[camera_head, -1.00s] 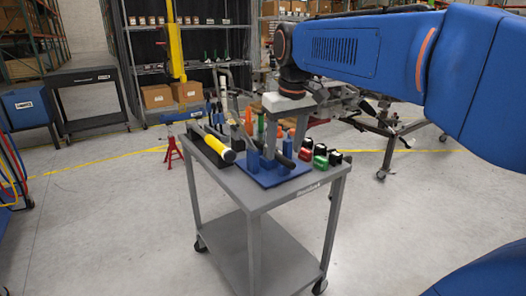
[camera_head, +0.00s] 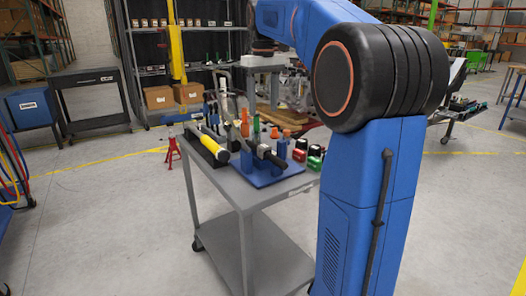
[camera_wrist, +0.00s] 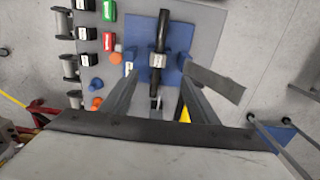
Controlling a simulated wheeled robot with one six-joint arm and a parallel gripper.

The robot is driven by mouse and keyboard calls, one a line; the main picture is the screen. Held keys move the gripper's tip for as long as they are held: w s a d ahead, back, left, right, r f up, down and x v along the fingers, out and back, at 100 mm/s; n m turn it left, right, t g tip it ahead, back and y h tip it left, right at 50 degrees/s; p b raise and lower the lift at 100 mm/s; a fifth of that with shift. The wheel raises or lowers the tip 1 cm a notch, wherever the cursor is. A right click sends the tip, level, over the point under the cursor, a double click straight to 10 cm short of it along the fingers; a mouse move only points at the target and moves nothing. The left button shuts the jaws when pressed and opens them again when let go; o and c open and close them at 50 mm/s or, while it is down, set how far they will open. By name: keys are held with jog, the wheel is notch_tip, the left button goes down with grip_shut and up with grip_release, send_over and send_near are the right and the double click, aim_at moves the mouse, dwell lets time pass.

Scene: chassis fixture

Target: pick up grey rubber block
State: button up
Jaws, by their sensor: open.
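I cannot clearly pick out a grey rubber block. The nearest grey thing is a small pale grey piece (camera_wrist: 157,61) around the middle of a black bar (camera_head: 272,157); whether it is the block I cannot tell. The bar lies across blue posts on a blue plate (camera_head: 262,180) on the grey cart. My gripper (camera_head: 264,105) hangs above the cart, pointing down, open and empty. In the wrist view its fingers (camera_wrist: 158,88) are spread either side of the bar's lower end, with the grey piece just ahead of them.
Red, green and black labelled blocks (camera_wrist: 108,40) stand beside the blue plate. Orange and blue pieces (camera_wrist: 96,86) stand close by. A yellow-ended tool (camera_head: 215,149) lies at the cart's left. The crowded cart top (camera_head: 240,197) is bare along its front edge.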

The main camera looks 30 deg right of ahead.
send_over(265, 146)
jog(key=f, duration=1)
jog(key=shift+a, duration=0.3)
jog(key=shift+d+f, duration=0.15)
jog(key=shift+f, duration=1.15)
jog(key=shift+d+f, duration=0.1)
jog(key=shift+f, duration=1.2)
jog(key=c, duration=1.4)
